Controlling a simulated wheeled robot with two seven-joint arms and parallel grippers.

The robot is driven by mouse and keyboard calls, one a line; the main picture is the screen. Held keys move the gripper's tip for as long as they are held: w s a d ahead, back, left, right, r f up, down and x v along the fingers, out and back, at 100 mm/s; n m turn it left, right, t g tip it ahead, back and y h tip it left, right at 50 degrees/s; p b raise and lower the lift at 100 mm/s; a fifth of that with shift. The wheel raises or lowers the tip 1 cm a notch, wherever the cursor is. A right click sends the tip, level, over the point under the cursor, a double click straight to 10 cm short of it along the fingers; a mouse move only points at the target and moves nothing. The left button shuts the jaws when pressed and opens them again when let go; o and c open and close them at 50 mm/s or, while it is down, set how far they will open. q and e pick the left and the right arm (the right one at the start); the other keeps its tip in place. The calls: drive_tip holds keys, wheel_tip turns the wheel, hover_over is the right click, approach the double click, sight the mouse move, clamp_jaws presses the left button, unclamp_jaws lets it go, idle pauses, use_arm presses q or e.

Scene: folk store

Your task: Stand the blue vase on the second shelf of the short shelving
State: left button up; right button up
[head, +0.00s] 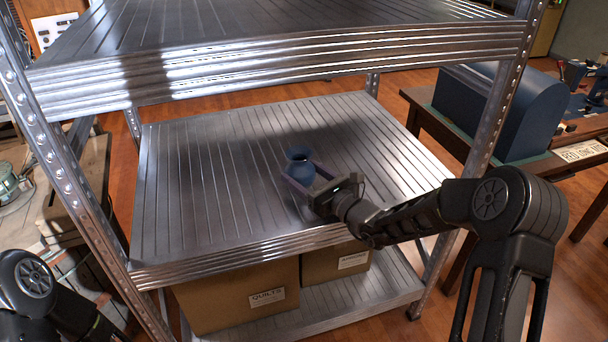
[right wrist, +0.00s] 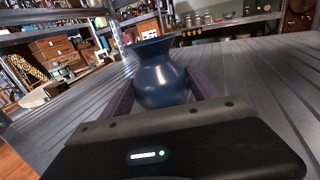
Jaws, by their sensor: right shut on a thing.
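The blue vase (head: 300,164) is upright at the middle of the ribbed metal second shelf (head: 190,190) of the short shelving in the head view. My right gripper (head: 302,178) reaches in from the right and is shut on the vase, one purple finger on each side. In the right wrist view the vase (right wrist: 160,75) stands between the fingers with its flared mouth up. I cannot tell whether its base touches the shelf. My left arm shows only in part at the lower left of the head view, and its gripper is out of view.
The upper shelf (head: 290,70) hangs over the second shelf. Metal posts (head: 50,150) stand at its corners. Cardboard boxes (head: 240,295) sit on the bottom shelf. A dark table with a blue domed case (head: 500,110) stands at right. The shelf around the vase is clear.

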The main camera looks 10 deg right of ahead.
drive_tip(key=o, duration=1.6)
drive_tip(key=v, duration=1.2)
drive_tip(key=shift+p, duration=0.35)
